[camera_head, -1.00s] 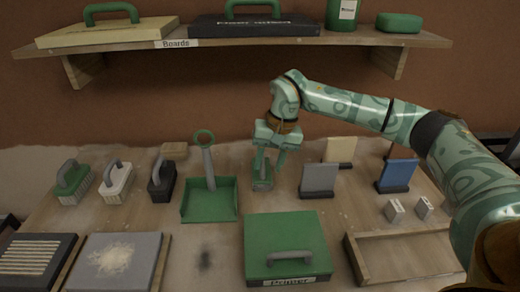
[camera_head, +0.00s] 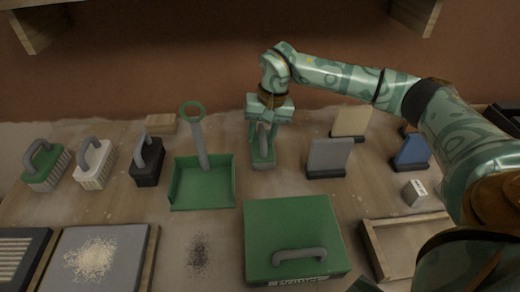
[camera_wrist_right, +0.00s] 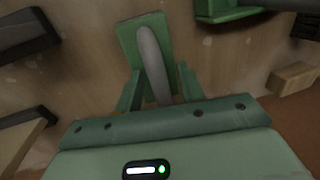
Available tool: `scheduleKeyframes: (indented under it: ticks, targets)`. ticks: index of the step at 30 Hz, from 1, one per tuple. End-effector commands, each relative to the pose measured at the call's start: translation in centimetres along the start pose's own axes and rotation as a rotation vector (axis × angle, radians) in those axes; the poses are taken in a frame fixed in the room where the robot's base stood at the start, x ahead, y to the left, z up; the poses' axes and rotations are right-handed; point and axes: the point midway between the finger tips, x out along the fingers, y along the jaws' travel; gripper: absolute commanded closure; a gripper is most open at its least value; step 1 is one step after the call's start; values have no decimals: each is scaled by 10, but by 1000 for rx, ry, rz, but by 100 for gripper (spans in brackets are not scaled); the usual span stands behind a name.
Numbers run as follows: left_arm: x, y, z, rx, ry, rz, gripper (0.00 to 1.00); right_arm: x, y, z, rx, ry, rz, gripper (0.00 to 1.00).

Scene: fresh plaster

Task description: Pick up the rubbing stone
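A green block with an upright grey handle (camera_head: 262,158) stands on the table; I take it to be the rubbing stone. My right gripper (camera_head: 263,138) is directly above it, pointing down, with a finger on each side of the handle. In the right wrist view, the grey handle of the rubbing stone (camera_wrist_right: 152,55) runs between the two fingers of the right gripper (camera_wrist_right: 159,90). Gaps show beside the handle, so the gripper looks open. The block's near end is hidden by the gripper there. My left gripper is not in view.
A green dustpan (camera_head: 203,185) lies just left. A grey scraper (camera_head: 327,158) stands to the right, with a blue one (camera_head: 411,152) beyond. Several brushes stand at left. A green case (camera_head: 292,235) is in front.

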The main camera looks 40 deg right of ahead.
Motion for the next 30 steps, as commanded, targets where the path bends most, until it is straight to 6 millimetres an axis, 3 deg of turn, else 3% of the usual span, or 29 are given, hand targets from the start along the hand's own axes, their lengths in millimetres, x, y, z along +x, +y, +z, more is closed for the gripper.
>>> scheduleKeyframes:
  ticks: [5, 9, 30]
  targets:
    - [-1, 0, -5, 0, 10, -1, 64, -2, -1, 0, 0, 3, -2, 64]
    - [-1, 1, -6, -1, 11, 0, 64, -2, -1, 0, 0, 2, -2, 100]
    - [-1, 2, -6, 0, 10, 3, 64, -2, 0, 0, 0, 2, -1, 100]
